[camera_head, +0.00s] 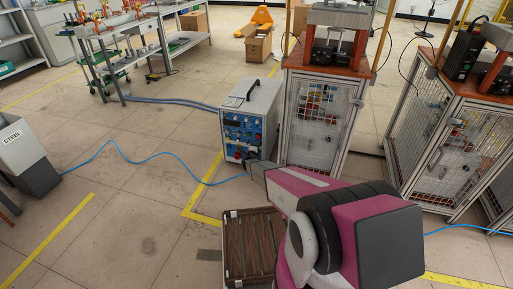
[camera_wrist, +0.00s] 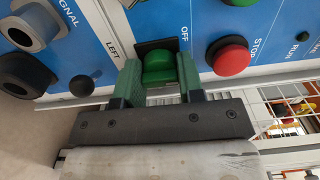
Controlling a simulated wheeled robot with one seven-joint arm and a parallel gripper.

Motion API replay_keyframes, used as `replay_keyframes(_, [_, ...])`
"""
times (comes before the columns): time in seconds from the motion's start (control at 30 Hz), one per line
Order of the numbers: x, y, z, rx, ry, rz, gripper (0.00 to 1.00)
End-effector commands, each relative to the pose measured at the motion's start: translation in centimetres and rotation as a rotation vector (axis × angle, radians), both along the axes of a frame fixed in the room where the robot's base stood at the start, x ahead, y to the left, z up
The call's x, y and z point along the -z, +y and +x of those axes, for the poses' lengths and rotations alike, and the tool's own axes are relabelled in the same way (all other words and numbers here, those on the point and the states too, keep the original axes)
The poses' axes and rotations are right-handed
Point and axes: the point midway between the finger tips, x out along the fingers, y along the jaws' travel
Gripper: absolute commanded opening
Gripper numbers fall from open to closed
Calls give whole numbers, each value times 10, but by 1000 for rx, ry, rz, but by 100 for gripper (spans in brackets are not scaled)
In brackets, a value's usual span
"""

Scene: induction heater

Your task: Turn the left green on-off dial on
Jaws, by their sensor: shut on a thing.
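The induction heater (camera_head: 248,118) is a grey box with a blue front panel, standing on the floor in the middle of the head view. In the wrist view its blue panel (camera_wrist: 108,33) fills the top. The green left dial (camera_wrist: 158,66) sits on a black square plate between the words LEFT and OFF. My gripper (camera_wrist: 160,75) has a green finger on each side of this dial and is shut on it. In the head view my gripper (camera_head: 258,168) reaches the lower right of the panel, and the dial is too small or hidden there.
A red STOP button (camera_wrist: 229,56) and another green control (camera_wrist: 240,2) are close on the right. Black and grey knobs (camera_wrist: 25,75) are on the left. Blue cables cross the floor.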

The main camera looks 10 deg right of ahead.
Motion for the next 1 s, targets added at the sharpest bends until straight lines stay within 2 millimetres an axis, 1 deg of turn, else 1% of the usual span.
replay_keyframes(0.3, [0,0,-1,1,-122,276,12])
replay_keyframes(0.6, [0,0,-1,1,-226,507,12])
replay_keyframes(0.8, [0,0,-1,1,-275,618,12])
replay_keyframes(1.0, [0,0,-1,1,-303,684,12])
